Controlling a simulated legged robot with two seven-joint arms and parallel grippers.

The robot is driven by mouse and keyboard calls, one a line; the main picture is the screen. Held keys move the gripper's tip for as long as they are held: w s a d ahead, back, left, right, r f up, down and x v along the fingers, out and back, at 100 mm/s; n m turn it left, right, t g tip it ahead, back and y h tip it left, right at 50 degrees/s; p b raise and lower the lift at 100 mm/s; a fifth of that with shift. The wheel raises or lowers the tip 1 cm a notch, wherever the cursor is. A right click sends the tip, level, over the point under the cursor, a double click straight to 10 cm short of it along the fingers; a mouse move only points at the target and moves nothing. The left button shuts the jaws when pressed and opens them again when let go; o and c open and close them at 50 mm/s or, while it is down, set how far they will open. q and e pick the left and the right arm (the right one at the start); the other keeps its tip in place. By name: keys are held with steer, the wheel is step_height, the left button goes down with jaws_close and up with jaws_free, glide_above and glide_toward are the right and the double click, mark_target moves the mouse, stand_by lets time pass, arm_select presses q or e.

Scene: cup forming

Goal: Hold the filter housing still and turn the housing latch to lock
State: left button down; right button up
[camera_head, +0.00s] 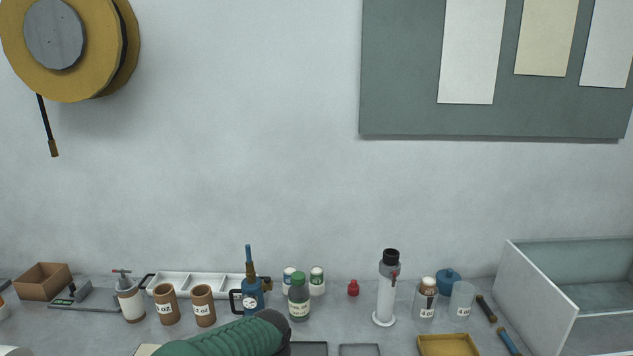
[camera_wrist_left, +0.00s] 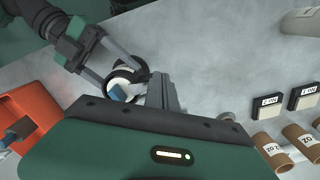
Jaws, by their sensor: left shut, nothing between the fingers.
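In the left wrist view, a round white part with a black ring (camera_wrist_left: 124,84) and a small blue piece lies just beyond my left gripper; it may be the filter housing, but I cannot make out a latch. My left gripper (camera_wrist_left: 160,84) is shut and empty, close beside the ring; contact cannot be told. My right gripper (camera_wrist_left: 118,82) comes from the upper left, its fingers on either side of the round part; I cannot tell whether they grip it. In the head view, neither gripper's fingers show; a green sleeve of my arm covers the bottom middle.
A white cylinder with black cap and red lever (camera_head: 386,295) stands upright on the bench. Brown cups (camera_head: 166,305), a blue gauge device (camera_head: 251,297) and a green-capped bottle (camera_head: 299,298) stand left of it. An orange bin (camera_wrist_left: 40,100) is at left in the wrist view.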

arm_select(q)
step_height(320, 180, up, 6)
steer(key=shift+s+a, duration=0.2)
steer(key=shift+s, duration=0.1)
stand_by(0.3)
arm_select(e)
steer(key=o, duration=2)
